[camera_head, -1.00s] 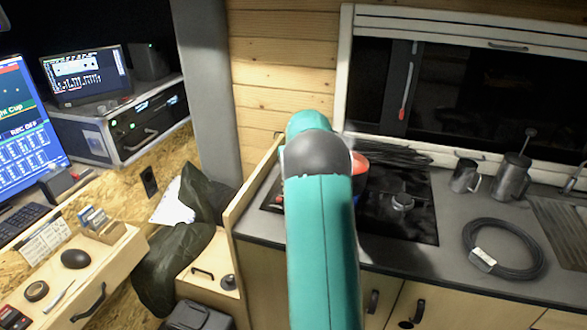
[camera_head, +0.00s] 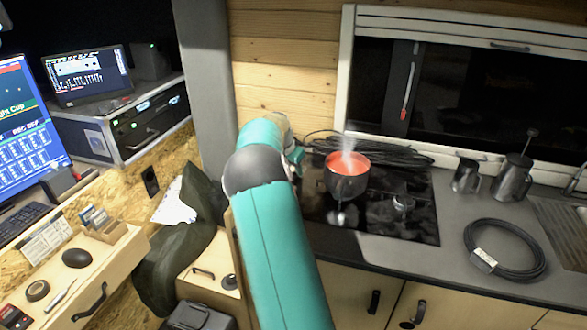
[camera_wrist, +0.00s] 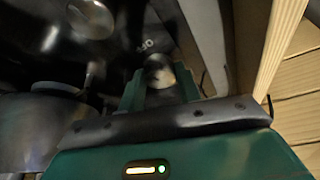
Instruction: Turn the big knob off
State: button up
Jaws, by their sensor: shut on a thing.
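In the wrist view, a round metallic knob (camera_wrist: 159,73) sits on the dark cooktop (camera_wrist: 120,60), beside a small pale marking. My gripper (camera_wrist: 160,88) is over it, with one green finger on each side, shut on the knob. How far the knob is turned is hard to tell. In the head view, the cooktop (camera_head: 410,228) carries a pot (camera_head: 347,187) of red, steaming content. My teal arm hides the knob and most of the gripper there, at the cooktop's left side.
A wooden panel (camera_wrist: 283,45) stands close to the gripper's right in the wrist view. A coiled black cable (camera_head: 538,262), a metal mug (camera_head: 466,177) and a tall press pot (camera_head: 512,178) stand on the counter to the right. A desk with screens is at the left.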

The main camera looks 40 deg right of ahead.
jog(key=shift+w+m+g, duration=0.1)
jog(key=shift+m+g, duration=0.6)
jog(key=shift+m, duration=1.2)
jog(key=o, duration=1)
jog(key=shift+c, duration=0.2)
jog(key=v, duration=1.3)
jog(key=shift+r, duration=0.4)
jog(key=shift+a, duration=0.15)
